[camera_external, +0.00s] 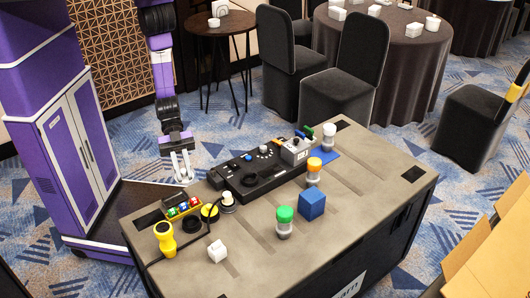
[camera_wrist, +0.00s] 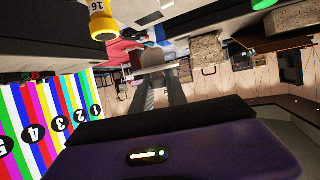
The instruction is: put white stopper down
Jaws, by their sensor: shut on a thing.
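My gripper (camera_external: 183,180) hangs with its fingers down beside the left end of the grey case top, above the floor side of its back edge. In the wrist view the two fingers (camera_wrist: 163,92) run away from the camera and close on a small pale piece (camera_wrist: 150,58). It appears to be the white stopper, though its outline is unclear and it is not distinct in the external view. A white-topped jar (camera_external: 329,130) stands at the far right of the case top. A white knobbed piece (camera_external: 227,197) stands near its left end.
The case top (camera_external: 250,262) holds a black console (camera_external: 258,172), a green-topped jar (camera_external: 285,214), an orange-topped jar (camera_external: 314,165), a blue cube (camera_external: 312,204), a white cube (camera_external: 217,250) and a yellow handheld item (camera_external: 165,237). The front right is clear. Chairs stand behind.

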